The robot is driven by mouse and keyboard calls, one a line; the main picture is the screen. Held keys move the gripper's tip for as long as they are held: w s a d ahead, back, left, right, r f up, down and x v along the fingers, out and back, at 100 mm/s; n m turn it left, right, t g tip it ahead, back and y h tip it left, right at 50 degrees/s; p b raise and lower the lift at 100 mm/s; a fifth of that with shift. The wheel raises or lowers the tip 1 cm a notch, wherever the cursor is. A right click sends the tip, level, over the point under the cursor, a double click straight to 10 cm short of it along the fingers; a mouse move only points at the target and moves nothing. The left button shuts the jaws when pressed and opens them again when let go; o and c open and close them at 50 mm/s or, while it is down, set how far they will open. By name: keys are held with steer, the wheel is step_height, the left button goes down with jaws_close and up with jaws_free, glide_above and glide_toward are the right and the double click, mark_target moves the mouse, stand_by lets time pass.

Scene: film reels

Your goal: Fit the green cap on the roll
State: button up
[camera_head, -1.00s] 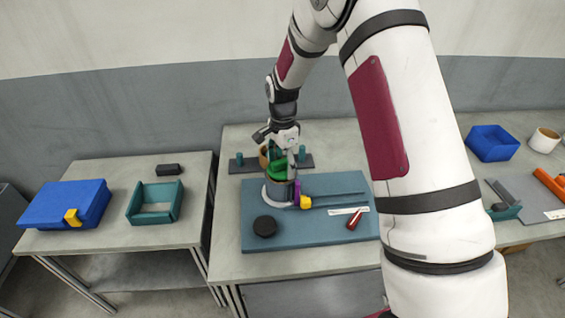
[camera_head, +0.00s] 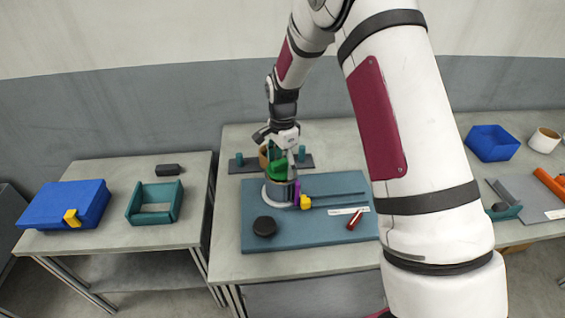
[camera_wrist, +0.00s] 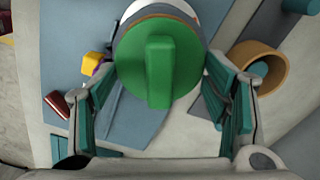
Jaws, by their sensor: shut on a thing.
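The green cap (camera_head: 278,170) is a round disc with a raised bar across its top. In the wrist view the cap (camera_wrist: 185,75) lies between my fingers. My gripper (camera_wrist: 160,65) is shut on the cap by its edges, pointing down. The roll (camera_head: 279,192) is a grey cylinder standing on a white round base on the teal mat. The cap is directly over its top. A thin brown rim (camera_wrist: 150,20) shows just past the cap in the wrist view. I cannot tell whether the cap is seated or slightly above, since the contact is hidden.
Close by on the teal mat (camera_head: 330,225) are a yellow block (camera_head: 305,202), a purple piece (camera_head: 297,188), a black disc (camera_head: 265,226) and a red piece (camera_head: 355,219). A tan ring (camera_wrist: 258,68) stands behind on a dark pegged strip. The mat's front is mostly clear.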

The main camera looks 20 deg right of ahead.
mark_target(283, 161)
steer(key=shift+f, duration=0.5)
steer(key=o, duration=0.9)
steer(key=shift+c, duration=0.2)
steer(key=shift+r+p, duration=0.4)
steer(key=shift+r, duration=5.1)
